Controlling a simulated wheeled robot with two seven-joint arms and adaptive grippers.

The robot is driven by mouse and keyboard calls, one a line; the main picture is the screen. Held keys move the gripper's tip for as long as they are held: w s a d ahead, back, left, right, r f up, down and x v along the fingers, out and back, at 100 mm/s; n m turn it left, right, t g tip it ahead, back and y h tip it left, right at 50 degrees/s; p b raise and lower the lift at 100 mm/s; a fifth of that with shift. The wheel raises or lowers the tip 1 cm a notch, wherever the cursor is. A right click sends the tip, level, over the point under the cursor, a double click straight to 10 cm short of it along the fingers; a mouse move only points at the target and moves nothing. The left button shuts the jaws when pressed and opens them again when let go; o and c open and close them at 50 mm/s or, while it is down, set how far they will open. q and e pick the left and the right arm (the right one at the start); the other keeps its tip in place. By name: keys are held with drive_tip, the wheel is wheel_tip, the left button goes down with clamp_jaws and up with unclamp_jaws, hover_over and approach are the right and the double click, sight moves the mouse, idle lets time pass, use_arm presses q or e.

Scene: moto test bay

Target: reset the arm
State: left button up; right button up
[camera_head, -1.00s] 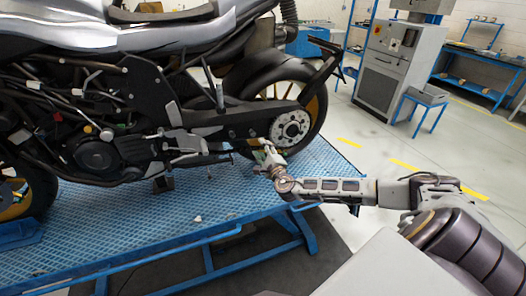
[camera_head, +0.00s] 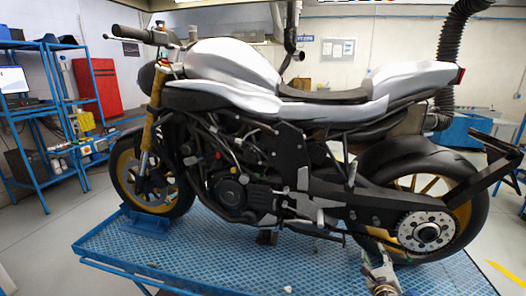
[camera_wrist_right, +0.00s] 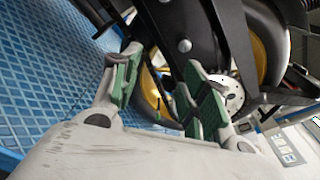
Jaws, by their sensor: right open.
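My right gripper (camera_head: 376,256) shows at the bottom edge of the head view, in front of the motorcycle's rear wheel. Most of its arm is out of the picture. In the right wrist view its two green-padded fingers (camera_wrist_right: 160,70) are spread apart and hold nothing. The black swingarm (camera_wrist_right: 195,30) and the rear wheel lie beyond the fingertips; I cannot tell the exact gap. My left gripper is in neither view.
A silver and black motorcycle (camera_head: 230,75) stands upright on a blue lift platform (camera_head: 110,245). Blue shelves (camera_head: 25,130) and a red cabinet (camera_head: 97,86) stand at the left. A dark exhaust hose (camera_head: 447,70) hangs at the back right. Open floor (camera_head: 35,240) lies at the front left.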

drive_tip(key=s+a+f+m+g, duration=0.65)
drive_tip(key=s+a+m, duration=0.5)
drive_tip(key=m, duration=0.75)
drive_tip(key=s+a+f+m+g+y, duration=0.1)
drive_tip(key=s+a+m+g+y, duration=0.2)
drive_tip(key=s+m, duration=0.65)
drive_tip(key=s+a+f+m+g+y, duration=0.2)
drive_tip(key=s+m+g, duration=0.1)
drive_tip(key=s+m, duration=0.65)
wheel_tip(320, 180, down, 35)
drive_tip(key=s+g+b, duration=0.2)
drive_tip(key=s+d+f+b, duration=0.1)
drive_tip(key=s+d+f, duration=0.1)
drive_tip(key=s+f, duration=0.8)
drive_tip(key=s+d+f+b, duration=0.1)
drive_tip(key=s+f, duration=1)
drive_tip(key=s, duration=0.1)
drive_tip(key=shift+d+f+g, duration=0.2)
drive_tip(key=shift+d+g, duration=0.15)
